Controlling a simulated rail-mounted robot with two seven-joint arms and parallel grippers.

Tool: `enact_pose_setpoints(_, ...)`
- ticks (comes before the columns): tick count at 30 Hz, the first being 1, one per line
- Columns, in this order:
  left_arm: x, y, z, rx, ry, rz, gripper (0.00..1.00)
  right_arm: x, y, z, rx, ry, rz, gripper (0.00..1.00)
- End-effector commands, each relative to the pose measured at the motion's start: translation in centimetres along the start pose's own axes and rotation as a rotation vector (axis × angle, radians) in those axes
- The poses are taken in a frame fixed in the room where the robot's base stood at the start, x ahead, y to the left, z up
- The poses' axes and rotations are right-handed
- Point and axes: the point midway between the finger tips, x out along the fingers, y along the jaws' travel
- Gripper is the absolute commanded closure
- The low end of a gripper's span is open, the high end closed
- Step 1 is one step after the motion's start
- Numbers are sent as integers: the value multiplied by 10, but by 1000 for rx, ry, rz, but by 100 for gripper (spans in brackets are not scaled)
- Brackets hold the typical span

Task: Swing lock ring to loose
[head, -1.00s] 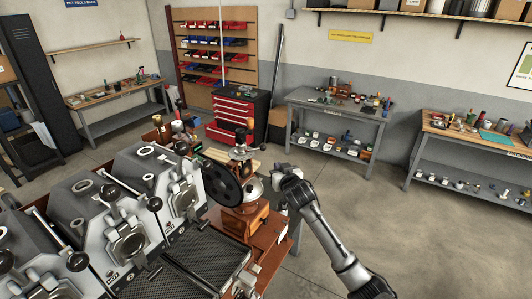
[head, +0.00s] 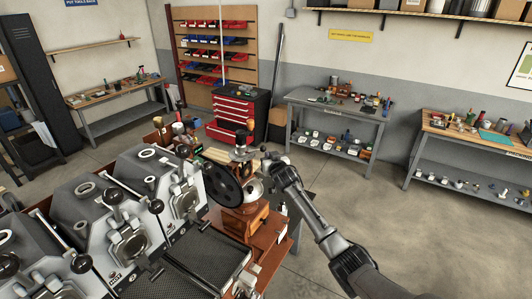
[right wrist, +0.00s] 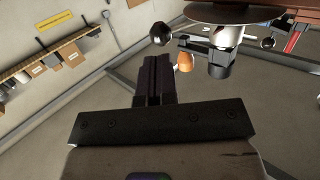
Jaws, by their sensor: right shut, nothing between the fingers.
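The hand grinder stands at the front right of the roaster bench, with a wooden body (head: 243,222), a black wheel (head: 222,185) and a metal bowl (head: 252,190). An upright metal part with an orange-brown knob (head: 241,137) tops it. I cannot pick out the lock ring for certain. My right gripper (head: 268,161) is just right of the grinder's top, apart from it as far as I can tell. In the right wrist view its fingers (right wrist: 153,80) are shut and empty. A black ball knob (right wrist: 161,34) and an orange knob (right wrist: 185,62) lie beyond the fingertips. My left gripper is out of view.
The roaster (head: 130,220) with several levers fills the front left, and a dark perforated tray (head: 205,262) lies before the grinder. A red tool chest (head: 236,115) and a grey workbench (head: 335,112) stand behind. Open floor (head: 430,235) lies to the right.

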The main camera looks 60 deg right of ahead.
Motion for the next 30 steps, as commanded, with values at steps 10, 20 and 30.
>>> enact_pose_setpoints(10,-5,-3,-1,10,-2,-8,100,30,0,0,-1,0,1,100)
enact_pose_setpoints(20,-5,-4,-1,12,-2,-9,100,38,0,0,-1,0,0,100)
enact_pose_setpoints(30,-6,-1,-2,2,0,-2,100,38,0,0,-2,0,-1,100)
